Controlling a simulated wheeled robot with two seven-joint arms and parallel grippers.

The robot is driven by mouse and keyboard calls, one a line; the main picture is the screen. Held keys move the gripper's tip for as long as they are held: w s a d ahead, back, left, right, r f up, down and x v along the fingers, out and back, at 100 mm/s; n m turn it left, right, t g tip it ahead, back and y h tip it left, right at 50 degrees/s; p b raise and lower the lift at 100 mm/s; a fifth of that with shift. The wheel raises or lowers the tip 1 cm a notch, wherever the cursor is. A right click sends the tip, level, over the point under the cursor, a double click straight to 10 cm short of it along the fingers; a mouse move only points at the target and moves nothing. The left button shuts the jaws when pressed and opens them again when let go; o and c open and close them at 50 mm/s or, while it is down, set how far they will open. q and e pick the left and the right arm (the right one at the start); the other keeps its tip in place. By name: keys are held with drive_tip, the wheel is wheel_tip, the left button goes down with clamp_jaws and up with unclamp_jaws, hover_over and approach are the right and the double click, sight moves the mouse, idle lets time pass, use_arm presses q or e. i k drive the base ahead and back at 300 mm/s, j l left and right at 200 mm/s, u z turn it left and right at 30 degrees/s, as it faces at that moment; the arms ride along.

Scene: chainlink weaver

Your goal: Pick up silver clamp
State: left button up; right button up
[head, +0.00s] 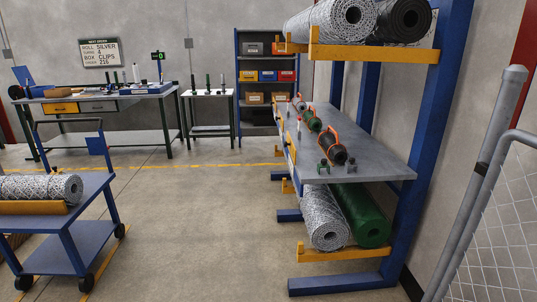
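No gripper of mine is in the head view. No silver clamp can be made out for certain. On the grey shelf (365,173) of the blue rack at right, a line of small rolls carries orange bands or handles. The far one is silver-grey (298,104), the middle one is green (312,122), and the near one is black (333,148). Small green pieces (323,168) and dark pieces (351,163) lie at the near end of the shelf. They are too small to identify.
A blue cart (88,190) with a silver mesh roll (40,187) stands at left. Workbenches (105,97) and a small table (209,96) stand at the back, beside a blue bin shelf (266,63). Mesh fencing (500,230) is at right. The middle floor (190,220) is clear.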

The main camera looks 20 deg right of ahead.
sight(351, 163)
drive_tip(key=i+j+u, duration=0.1)
drive_tip(key=i, duration=0.6)
drive_tip(key=i+j+u, duration=0.1)
drive_tip(key=i, duration=0.65)
drive_tip(key=j, duration=0.1)
